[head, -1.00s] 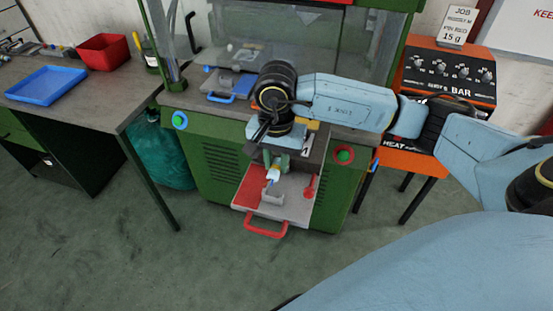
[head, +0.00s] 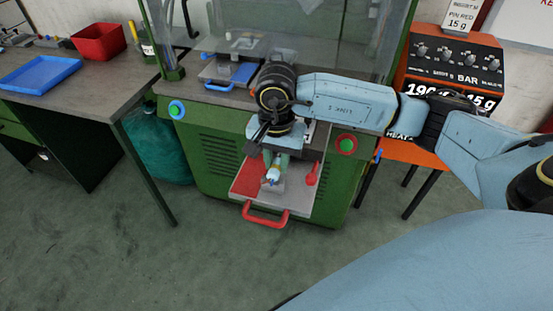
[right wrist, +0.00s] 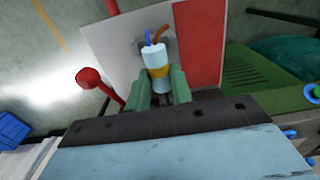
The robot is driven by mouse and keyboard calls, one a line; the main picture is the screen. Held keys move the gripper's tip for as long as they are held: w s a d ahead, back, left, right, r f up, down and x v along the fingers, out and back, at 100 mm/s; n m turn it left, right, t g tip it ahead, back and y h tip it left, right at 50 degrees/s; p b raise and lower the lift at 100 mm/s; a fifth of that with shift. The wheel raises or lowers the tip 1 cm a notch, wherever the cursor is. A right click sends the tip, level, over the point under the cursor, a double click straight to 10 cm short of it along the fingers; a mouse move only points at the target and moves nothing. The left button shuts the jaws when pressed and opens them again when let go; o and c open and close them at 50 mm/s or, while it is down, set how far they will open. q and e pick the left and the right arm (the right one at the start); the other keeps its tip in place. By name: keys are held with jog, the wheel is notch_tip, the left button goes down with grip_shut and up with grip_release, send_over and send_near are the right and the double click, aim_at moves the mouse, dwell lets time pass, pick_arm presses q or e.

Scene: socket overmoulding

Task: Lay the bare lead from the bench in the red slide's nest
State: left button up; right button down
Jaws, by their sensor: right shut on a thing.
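My right gripper (head: 274,168) reaches down over the red slide (head: 251,182), which sticks out from the front of the green machine. Its green fingers are shut on the bare lead (right wrist: 157,66), a white cylinder with a yellow band and a blue and a brown wire at its end. In the right wrist view the lead lies between the fingers, above the slide's grey plate (right wrist: 112,48). The nest is largely hidden behind the lead and gripper; I cannot tell whether the lead touches it. My left gripper is not in view.
The slide has a red front handle (head: 266,218) and a red knob (head: 312,173) close to the gripper's right. A blue-handled slide (head: 232,76) sits higher on the machine. The bench at left holds a blue tray (head: 40,74) and a red bin (head: 99,42).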

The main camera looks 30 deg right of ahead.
dwell(0.4)
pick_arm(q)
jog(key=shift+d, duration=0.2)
pick_arm(e)
jog(key=c, duration=1.2)
grip_release()
jog(key=shift+o, duration=0.2)
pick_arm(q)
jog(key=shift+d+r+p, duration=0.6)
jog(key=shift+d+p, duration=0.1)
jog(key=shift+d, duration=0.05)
pick_arm(e)
notch_tip(320, 180, up, 14)
jog(key=shift+f, duration=0.25)
